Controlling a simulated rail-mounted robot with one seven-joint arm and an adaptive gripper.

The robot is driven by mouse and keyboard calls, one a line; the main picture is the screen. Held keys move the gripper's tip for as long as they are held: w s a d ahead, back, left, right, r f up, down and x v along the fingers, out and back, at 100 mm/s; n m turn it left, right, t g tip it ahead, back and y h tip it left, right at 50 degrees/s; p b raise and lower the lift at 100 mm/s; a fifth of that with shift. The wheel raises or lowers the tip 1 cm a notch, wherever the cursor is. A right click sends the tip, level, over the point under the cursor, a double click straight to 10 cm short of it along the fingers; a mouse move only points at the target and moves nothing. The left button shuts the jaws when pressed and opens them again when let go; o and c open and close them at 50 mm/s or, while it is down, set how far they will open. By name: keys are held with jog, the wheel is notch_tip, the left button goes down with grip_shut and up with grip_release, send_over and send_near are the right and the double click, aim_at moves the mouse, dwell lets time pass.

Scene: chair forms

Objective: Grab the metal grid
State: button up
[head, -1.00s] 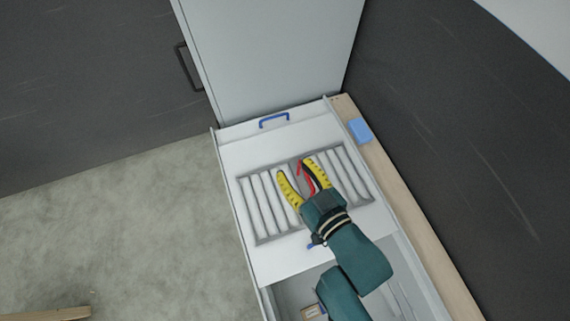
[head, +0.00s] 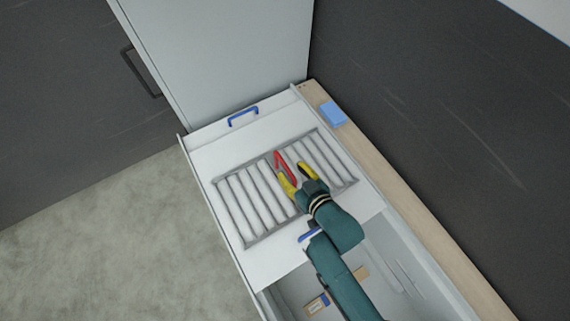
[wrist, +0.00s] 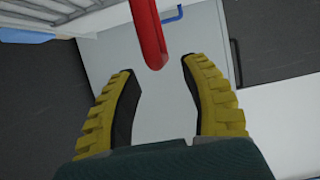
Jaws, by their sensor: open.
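The metal grid (head: 246,202) is a grey frame with several parallel bars. It lies on a white panel (head: 210,162) in the head view, and part of it shows at the upper left of the wrist view (wrist: 75,18). A red bar (head: 283,160) stands out near the grid's middle; I cannot tell whether it is fixed to the grid. My gripper (head: 292,172), with yellow and black fingers, is open over the grid's middle. In the wrist view the red bar (wrist: 148,35) reaches down toward the gap between my fingertips (wrist: 158,68). No contact is visible.
A blue handle (head: 243,115) sits at the panel's far side, and another blue handle (head: 309,236) near its front edge. A light blue block (head: 333,113) lies on the wooden ledge at right. Below is an open compartment with a small box (head: 317,304).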

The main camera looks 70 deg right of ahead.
aim_at(288, 168)
jog(key=x, duration=0.4)
jog(key=shift+w+f, duration=0.2)
grip_shut()
jog(key=shift+r, duration=0.1)
